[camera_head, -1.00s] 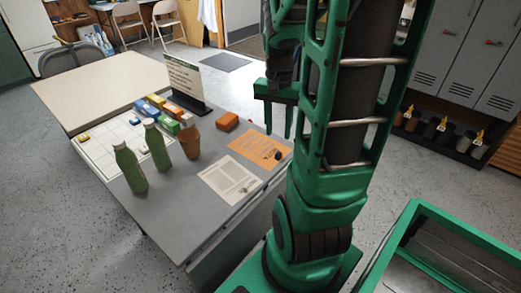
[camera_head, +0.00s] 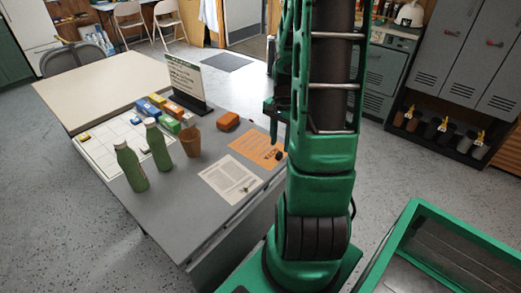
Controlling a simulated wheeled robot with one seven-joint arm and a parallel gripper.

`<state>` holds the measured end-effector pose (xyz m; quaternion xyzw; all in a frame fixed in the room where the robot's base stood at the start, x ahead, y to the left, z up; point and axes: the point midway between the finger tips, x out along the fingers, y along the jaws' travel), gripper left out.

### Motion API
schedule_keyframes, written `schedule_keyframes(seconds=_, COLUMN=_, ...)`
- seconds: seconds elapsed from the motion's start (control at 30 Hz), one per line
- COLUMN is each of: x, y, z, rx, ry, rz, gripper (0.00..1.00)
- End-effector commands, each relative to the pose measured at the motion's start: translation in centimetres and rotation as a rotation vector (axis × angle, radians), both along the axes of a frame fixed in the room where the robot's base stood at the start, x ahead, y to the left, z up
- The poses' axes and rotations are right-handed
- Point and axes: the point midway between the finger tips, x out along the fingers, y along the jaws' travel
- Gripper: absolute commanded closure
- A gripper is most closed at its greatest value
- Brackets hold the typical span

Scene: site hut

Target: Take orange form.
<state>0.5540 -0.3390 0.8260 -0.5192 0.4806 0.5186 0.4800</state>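The orange form (camera_head: 250,146) lies flat near the right edge of the grey table (camera_head: 190,218). A small dark object (camera_head: 279,155) sits at its right end. My gripper (camera_head: 275,130) is above and beyond the form's right end, partly hidden behind my arm. It appears apart from the form. Its fingers show too little to tell whether they are open or shut.
A white printed sheet (camera_head: 230,180) lies in front of the orange form. An orange block (camera_head: 228,121), a brown cup (camera_head: 190,141), two green bottles (camera_head: 131,167) and a sign (camera_head: 186,82) stand nearby. A green open bin (camera_head: 448,225) is at lower right.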

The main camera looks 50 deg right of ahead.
Motion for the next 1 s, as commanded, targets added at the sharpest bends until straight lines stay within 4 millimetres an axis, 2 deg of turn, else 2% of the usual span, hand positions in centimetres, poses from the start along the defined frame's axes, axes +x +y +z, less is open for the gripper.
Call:
schedule_keyframes(seconds=0.3, x=0.2, y=0.0, z=-4.0, rx=0.003, ry=0.002, rz=0.000, gripper=0.64)
schedule_keyframes(seconds=0.63, x=0.2, y=0.0, z=-4.7, rx=0.001, ry=0.001, rz=0.000, gripper=0.64)
schedule_keyframes(seconds=0.67, x=0.2, y=0.0, z=-4.7, rx=0.001, ry=0.001, rz=0.000, gripper=0.66)
schedule_keyframes(seconds=0.8, x=0.2, y=0.0, z=-4.7, rx=0.001, ry=0.001, rz=0.000, gripper=1.00)
schedule_keyframes(seconds=1.0, x=0.2, y=0.0, z=-4.6, rx=0.001, ry=0.000, rz=0.000, gripper=1.00)
